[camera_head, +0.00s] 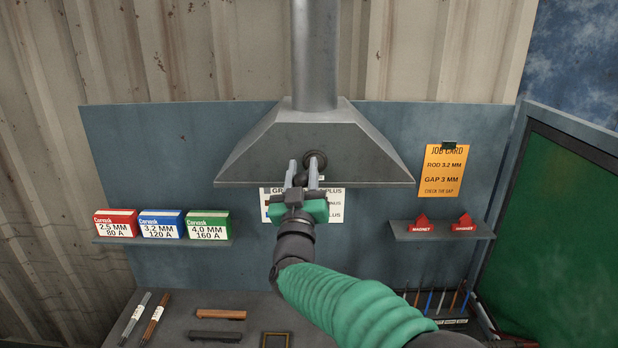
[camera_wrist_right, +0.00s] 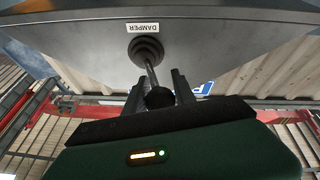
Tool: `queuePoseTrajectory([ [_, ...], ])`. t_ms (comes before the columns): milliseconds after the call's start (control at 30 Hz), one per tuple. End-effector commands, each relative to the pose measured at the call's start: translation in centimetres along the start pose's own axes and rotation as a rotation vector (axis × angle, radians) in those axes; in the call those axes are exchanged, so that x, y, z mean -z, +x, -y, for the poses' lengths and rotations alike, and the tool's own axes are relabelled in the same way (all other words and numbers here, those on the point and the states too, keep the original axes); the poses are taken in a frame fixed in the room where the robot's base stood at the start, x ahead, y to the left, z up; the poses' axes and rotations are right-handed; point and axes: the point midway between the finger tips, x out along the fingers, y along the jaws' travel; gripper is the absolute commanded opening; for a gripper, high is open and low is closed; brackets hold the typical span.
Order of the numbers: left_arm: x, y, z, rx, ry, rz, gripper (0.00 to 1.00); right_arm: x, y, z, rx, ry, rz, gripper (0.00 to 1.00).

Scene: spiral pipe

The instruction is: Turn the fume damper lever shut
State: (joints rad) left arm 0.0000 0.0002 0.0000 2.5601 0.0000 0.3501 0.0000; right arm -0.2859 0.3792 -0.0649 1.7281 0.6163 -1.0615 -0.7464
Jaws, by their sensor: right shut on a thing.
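The fume damper lever has a round dark hub (camera_head: 315,161) on the front of the grey metal hood (camera_head: 260,150). In the right wrist view the hub (camera_wrist_right: 146,50) sits beside a "DAMPER" label (camera_wrist_right: 143,28), and a thin rod (camera_wrist_right: 151,75) runs from it to a dark ball knob (camera_wrist_right: 159,97). My right gripper (camera_head: 304,174) is in front of the hood's lower edge, shut on the knob. The two fingers (camera_wrist_right: 158,90) stand either side of the knob in the wrist view. My left gripper is not in view.
Red (camera_head: 116,224), blue (camera_head: 161,224) and green (camera_head: 208,225) boxes stand on a left shelf. A right shelf (camera_head: 440,231) holds two red magnets. Rods and bars lie on the bench (camera_head: 180,308) below. A green screen (camera_head: 555,230) stands at right.

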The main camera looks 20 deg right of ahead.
Motion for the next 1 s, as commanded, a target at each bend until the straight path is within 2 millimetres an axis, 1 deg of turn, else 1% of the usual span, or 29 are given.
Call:
queuePoseTrajectory([
  [33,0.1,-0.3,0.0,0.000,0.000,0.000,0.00,0.5,0.2,0.5,-0.028,-0.008,0.000,0.00],
  [200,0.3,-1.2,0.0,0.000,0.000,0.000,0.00,0.6,0.6,1.1,-0.132,-0.054,0.024,0.00],
  [400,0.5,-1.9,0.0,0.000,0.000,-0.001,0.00,0.6,0.9,1.5,-0.218,-0.089,0.040,0.00],
  [667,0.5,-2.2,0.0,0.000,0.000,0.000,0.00,0.5,1.0,1.7,-0.263,-0.108,0.048,0.00],
  [1000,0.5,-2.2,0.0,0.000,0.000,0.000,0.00,0.5,1.1,1.7,-0.266,-0.110,0.048,0.00],
])
